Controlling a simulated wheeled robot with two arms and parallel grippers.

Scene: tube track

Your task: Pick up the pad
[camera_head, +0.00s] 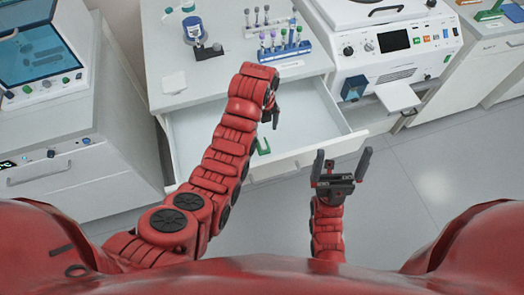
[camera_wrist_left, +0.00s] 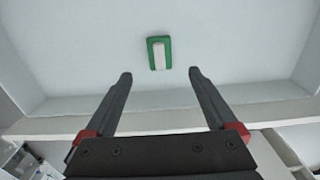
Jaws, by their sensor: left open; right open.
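A small pad with a green border and a white middle (camera_head: 262,146) lies in the open drawer (camera_head: 200,140). The left wrist view also shows the pad (camera_wrist_left: 159,53), flat on the drawer floor. My left gripper (camera_head: 271,116) is over the drawer, open and empty, and its two fingers point toward the pad in the left wrist view (camera_wrist_left: 160,74). The pad shows just beyond the gap between the fingertips, apart from them. My right gripper (camera_head: 342,160) is open and empty, over the floor in front of the drawer's right side.
A white machine (camera_head: 400,45) stands at right. The drawer walls surround the pad; its floor is otherwise largely bare.

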